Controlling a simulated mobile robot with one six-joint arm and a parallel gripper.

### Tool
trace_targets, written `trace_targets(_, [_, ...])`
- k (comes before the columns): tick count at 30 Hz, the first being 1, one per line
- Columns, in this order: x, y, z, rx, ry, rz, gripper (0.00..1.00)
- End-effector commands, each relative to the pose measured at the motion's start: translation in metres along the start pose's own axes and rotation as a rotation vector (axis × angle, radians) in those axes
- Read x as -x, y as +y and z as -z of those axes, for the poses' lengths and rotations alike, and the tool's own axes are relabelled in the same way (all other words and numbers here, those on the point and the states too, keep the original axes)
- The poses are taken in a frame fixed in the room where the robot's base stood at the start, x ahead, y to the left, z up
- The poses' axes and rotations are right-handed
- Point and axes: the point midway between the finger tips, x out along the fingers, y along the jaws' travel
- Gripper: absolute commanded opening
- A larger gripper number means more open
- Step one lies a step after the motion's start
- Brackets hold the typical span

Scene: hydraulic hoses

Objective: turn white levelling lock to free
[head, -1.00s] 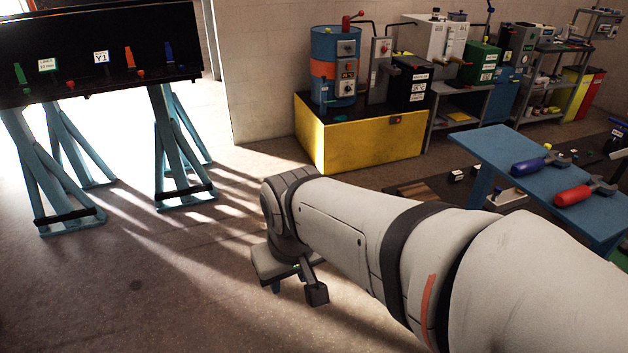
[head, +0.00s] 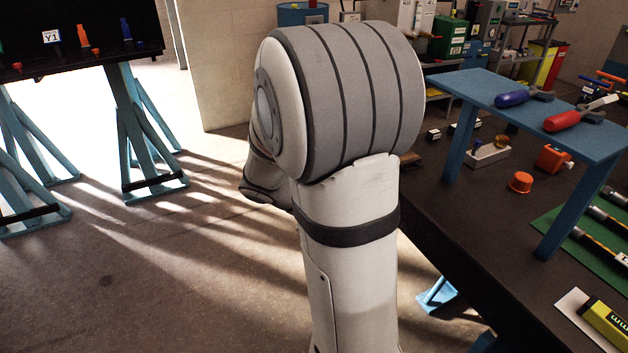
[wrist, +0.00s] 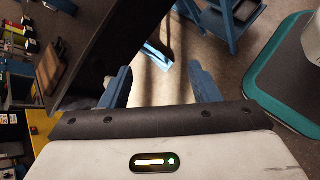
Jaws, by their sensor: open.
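I cannot pick out a white levelling lock in either view. My gripper (wrist: 160,82) shows in the wrist view with its two blue fingers wide apart and nothing between them. It hangs over open floor, with the edge of a dark bench to the left. In the head view my arm fills the middle and hides the gripper and what lies behind it.
A dark workbench (head: 470,235) on the right carries a blue raised shelf (head: 470,82) with a blue-handled tool (head: 520,96) and a red-handled tool (head: 575,119). A black panel (head: 70,25) on blue trestles (head: 140,130) stands left. Floor between is clear.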

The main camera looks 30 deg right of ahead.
Motion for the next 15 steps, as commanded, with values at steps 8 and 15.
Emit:
trace_targets(8, [-0.085,0.055,0.083,0.340,-0.347,-0.322,0.56])
trace_targets(15, [-0.113,0.078,0.131,0.495,-0.478,-0.496,0.56])
